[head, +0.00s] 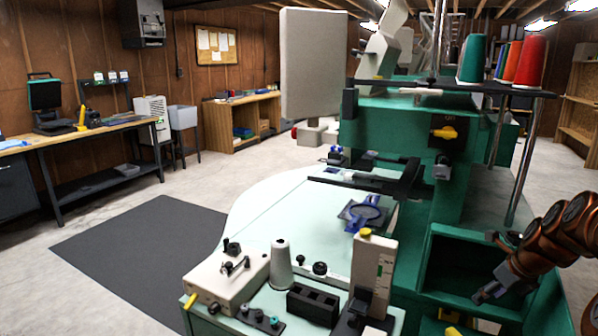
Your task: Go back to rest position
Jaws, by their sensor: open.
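My arm comes in from the right edge in copper and black links. My gripper (488,293) is dark and small in the picture, at the lower right, in front of the open green compartment (448,262) of the machine. It is open, and I see nothing held in it. The gap between its fingers is hard to make out at this size.
A green embroidery machine (385,125) with thread cones (531,62) on top stands close by. A dark mat (140,240) and clear floor lie left.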

